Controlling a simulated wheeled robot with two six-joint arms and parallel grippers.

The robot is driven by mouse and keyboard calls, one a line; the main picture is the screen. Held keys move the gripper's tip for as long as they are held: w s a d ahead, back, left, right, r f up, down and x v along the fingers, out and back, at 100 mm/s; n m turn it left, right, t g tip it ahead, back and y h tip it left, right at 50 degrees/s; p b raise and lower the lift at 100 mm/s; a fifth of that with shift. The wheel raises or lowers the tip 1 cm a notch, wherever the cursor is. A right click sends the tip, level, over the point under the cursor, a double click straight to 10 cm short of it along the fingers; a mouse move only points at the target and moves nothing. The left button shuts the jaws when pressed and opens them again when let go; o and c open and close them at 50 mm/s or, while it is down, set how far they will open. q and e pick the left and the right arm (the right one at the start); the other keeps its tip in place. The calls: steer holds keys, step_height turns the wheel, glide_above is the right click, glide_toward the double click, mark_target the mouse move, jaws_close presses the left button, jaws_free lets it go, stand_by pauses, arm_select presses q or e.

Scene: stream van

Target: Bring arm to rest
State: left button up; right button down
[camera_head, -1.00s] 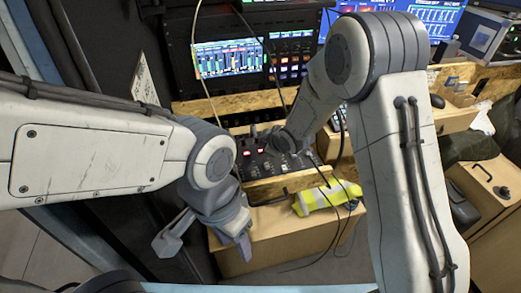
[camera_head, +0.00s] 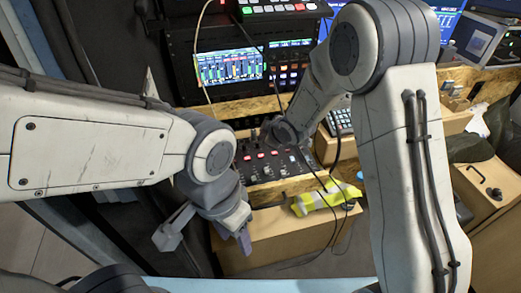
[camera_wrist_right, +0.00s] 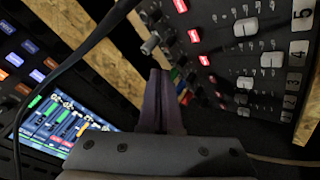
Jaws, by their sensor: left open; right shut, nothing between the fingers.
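My left gripper (camera_head: 207,239) hangs low at the left in the head view. Its two fingers are spread apart with nothing between them. My right gripper (camera_wrist_right: 160,98) shows in the right wrist view with its dark fingers together and nothing held. It is over or close beside a black mixer panel (camera_wrist_right: 255,75) with faders, knobs and lit red buttons. In the head view my right arm reaches to that mixer panel (camera_head: 262,172), and its fingertips are mostly hidden. I cannot tell whether they touch the panel.
A lit screen (camera_head: 230,67) and button panels stand behind the mixer. A cable hangs across the mixer. A yellow vest (camera_head: 325,198) lies below it on a wooden box (camera_head: 290,238). A dark keypad (camera_head: 340,121) is right of my right wrist. Open floor shows at the lower left.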

steer(key=s+d+r+m+g+h, duration=0.1)
steer(key=s+r, duration=0.3)
steer(key=s, duration=0.8)
steer(key=s+d+r+m+g+h+p, duration=0.1)
steer(key=s+r+m+g, duration=0.2)
steer(key=s, duration=0.9)
steer(key=s+d+r+m+g+h+p, duration=0.1)
steer(key=s+d+r+m+g, duration=0.1)
steer(key=s, duration=1.1)
step_height(320, 180, up, 3)
steer(key=shift+f+m+g, duration=0.1)
steer(key=shift+m+g, duration=0.5)
steer(key=shift+g, duration=0.5)
